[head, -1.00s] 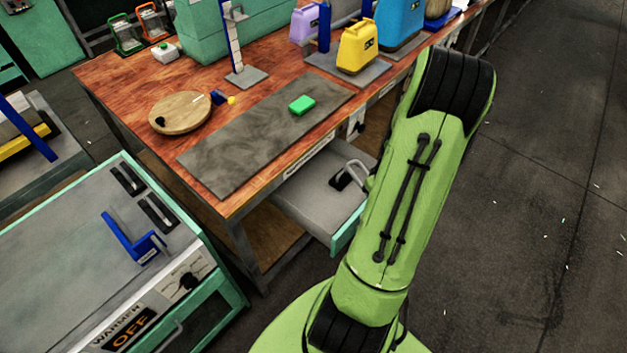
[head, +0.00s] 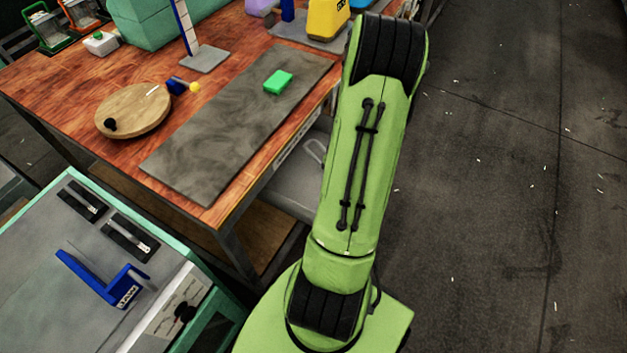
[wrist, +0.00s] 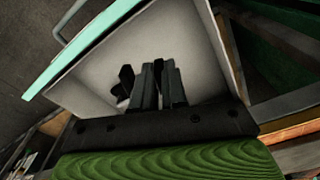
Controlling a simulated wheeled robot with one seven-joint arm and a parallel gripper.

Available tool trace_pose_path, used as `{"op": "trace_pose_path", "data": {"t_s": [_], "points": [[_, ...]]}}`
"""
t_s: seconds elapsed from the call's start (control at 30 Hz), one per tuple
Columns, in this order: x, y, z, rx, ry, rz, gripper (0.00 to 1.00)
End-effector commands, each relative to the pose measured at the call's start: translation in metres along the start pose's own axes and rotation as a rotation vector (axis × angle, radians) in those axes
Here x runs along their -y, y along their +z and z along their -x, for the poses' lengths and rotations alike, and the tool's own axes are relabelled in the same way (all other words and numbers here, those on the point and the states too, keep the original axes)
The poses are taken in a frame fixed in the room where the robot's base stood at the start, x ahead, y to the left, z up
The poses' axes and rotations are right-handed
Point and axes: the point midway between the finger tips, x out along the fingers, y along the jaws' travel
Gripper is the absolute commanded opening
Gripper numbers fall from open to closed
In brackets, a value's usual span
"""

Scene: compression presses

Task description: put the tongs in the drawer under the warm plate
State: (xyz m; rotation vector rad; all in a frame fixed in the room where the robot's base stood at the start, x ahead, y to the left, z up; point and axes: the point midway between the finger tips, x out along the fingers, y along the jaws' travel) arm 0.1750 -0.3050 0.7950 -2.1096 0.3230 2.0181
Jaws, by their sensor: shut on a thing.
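My gripper (wrist: 160,88) shows in the wrist view with its dark fingers close together, shut on a thin dark thing. That thing is hard to tell from the fingers; I cannot make out the tongs' shape. A black shape (wrist: 123,84) sits just left of the fingers. Beyond them is the inside of an open pale drawer (wrist: 190,35) with a teal front. The warmer (head: 60,225), with a grey top and blue bracket, stands lower left.
The wooden table (head: 75,78) carries a dark grey slab (head: 215,140), a green block (head: 278,81), a round board (head: 135,108) and a yellow press part (head: 328,18). Its corner and leg stand close to my arm. The floor on the right is clear.

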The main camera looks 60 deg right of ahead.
Motion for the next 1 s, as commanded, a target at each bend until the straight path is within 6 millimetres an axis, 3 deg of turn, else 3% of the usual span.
{"op": "trace_pose_path", "data": {"t_s": [0.2, 0.5, 0.93, 1.0], "points": [[0.002, 0.004, -0.07, 0.003, -0.007, -0.002, 0.0], [0.002, 0.004, -0.133, -0.001, -0.004, 0.002, 0.0], [0.031, -0.067, -0.131, -0.003, -0.002, 0.004, 0.0], [0.032, -0.068, -0.139, 0.001, -0.003, -0.002, 0.0]]}}
